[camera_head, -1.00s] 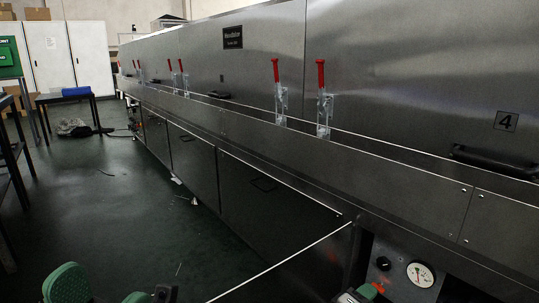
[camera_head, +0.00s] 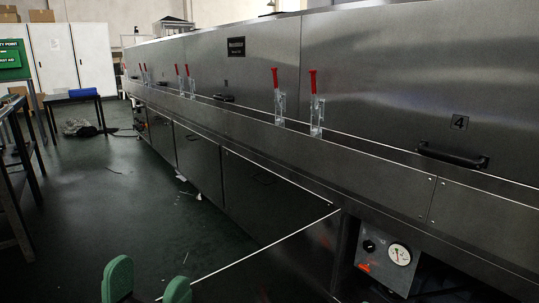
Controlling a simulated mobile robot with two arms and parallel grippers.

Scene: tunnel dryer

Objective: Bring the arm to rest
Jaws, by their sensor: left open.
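My left gripper (camera_head: 148,288) shows at the bottom left of the head view. Its two green-padded fingers stand upright and apart, with nothing seen between them. It is over the dark green floor, to the left of the dryer's lower panels, and appears clear of the machine. The rest of the left arm is below the picture's edge. My right gripper is not in view.
The long steel tunnel dryer (camera_head: 370,70) fills the right side. It has red-handled clamps (camera_head: 314,92), a black handle (camera_head: 451,156) and a gauge (camera_head: 400,254). Tables (camera_head: 77,99) stand at the left. The floor (camera_head: 110,210) between is mostly open.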

